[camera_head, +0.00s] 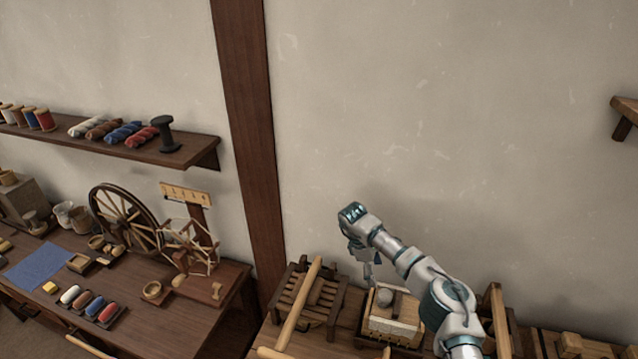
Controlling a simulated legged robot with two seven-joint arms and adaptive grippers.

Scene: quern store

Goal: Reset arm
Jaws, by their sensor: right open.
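My right arm (420,275) reaches up from the lower right, over the workbench. My right gripper (368,272) hangs from the wrist at the arm's upper left end, fingers pointing down. It is open and I see nothing held in it. My left gripper is not in view.
A slatted wooden frame (318,300) with a long pole (299,309) stands left of the box. A spinning wheel (125,217) stands on the left table (165,325). A wall shelf (188,153) holds spools and yarn. The wall behind my arm is bare.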

